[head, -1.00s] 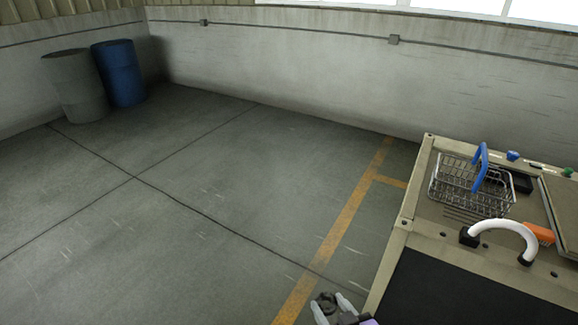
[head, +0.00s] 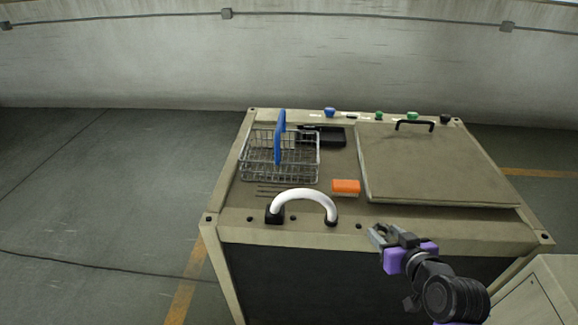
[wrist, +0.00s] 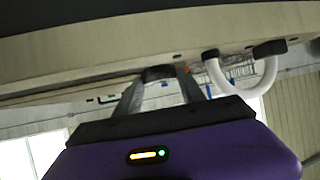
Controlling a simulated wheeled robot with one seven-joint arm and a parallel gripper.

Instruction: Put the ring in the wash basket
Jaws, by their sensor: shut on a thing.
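The wash basket (head: 245,160) is a wire basket with a blue handle (head: 281,125). It stands upright on the back left of the bench top. My gripper (head: 378,235) is in front of the bench's front edge, to the right of and nearer than the basket. In the wrist view its two grey fingers (wrist: 158,85) are closed on a dark grey ring (wrist: 158,72), seen only in part. In the head view the ring is too small to make out clearly. I see nothing in the basket, though its wires partly hide the inside.
A white arched handle (head: 303,195) with black feet stands at the bench's front edge, before the basket. An orange block (head: 346,187) and thin rods lie near it. A black tray (head: 325,136) is behind. A large flat lid (head: 430,165) covers the right side.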

